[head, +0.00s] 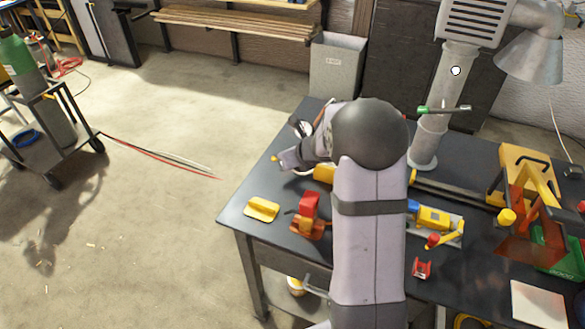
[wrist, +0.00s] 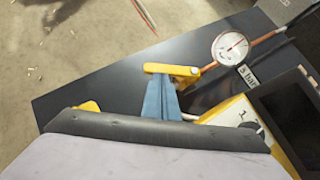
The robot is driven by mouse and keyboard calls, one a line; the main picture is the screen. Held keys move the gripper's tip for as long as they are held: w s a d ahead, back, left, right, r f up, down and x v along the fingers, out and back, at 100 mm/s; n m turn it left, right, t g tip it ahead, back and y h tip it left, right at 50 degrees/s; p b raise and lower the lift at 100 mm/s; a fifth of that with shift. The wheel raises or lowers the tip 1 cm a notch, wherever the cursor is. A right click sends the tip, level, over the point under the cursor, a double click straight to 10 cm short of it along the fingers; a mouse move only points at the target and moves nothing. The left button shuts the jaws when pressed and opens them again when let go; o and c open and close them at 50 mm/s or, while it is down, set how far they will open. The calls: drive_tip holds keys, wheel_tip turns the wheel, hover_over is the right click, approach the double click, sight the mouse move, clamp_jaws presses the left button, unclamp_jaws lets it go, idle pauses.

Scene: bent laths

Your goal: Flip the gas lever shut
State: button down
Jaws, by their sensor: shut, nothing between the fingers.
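The gas lever is a yellow bar (wrist: 168,69) in the wrist view, with its pivot end at the right by a copper pipe (wrist: 262,39). A round white gauge (wrist: 229,49) sits on the pipe. In the head view only a small yellow tip (head: 274,158) shows beyond my gripper (head: 287,157). My gripper's blue-grey fingers (wrist: 165,84) are shut and empty, with their tips right at the lever's near side. I cannot tell whether they touch. In the head view my arm hides much of the fitting.
A yellow-edged unit with a dial (wrist: 245,114) stands close to the right of the fingers. A yellow block (head: 262,209) and a red-and-orange tool (head: 308,216) lie on the dark bench (head: 240,212). The bench's left edge is near the gripper.

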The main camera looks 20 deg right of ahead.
drive_tip(key=shift+w+a+f+m+h+b, duration=0.25)
drive_tip(key=shift+w+a+m+h+b, duration=0.25)
drive_tip(key=shift+m+h+b, duration=0.3)
drive_tip(key=m+h, duration=0.1)
drive_tip(key=w+a+m+h, duration=0.1)
drive_tip(key=m, duration=0.1)
drive_tip(key=shift+w+r+b, duration=0.15)
drive_tip(key=shift+w+b, duration=0.1)
drive_tip(key=shift+b, duration=0.05)
drive_tip(key=w+m+h, duration=0.1)
drive_tip(key=w+m+g+h+p, duration=0.1)
drive_tip(key=m, duration=0.1)
drive_tip(key=shift+a+r+m+h, duration=0.1)
drive_tip(key=shift+r+m+h, duration=0.05)
drive_tip(key=shift+m+h, duration=0.15)
drive_tip(key=shift+s, duration=0.1)
drive_tip(key=shift+d, duration=0.25)
drive_tip(key=shift+s+d, duration=0.1)
drive_tip(key=shift+d, duration=0.55)
drive_tip(key=shift+s, duration=0.1)
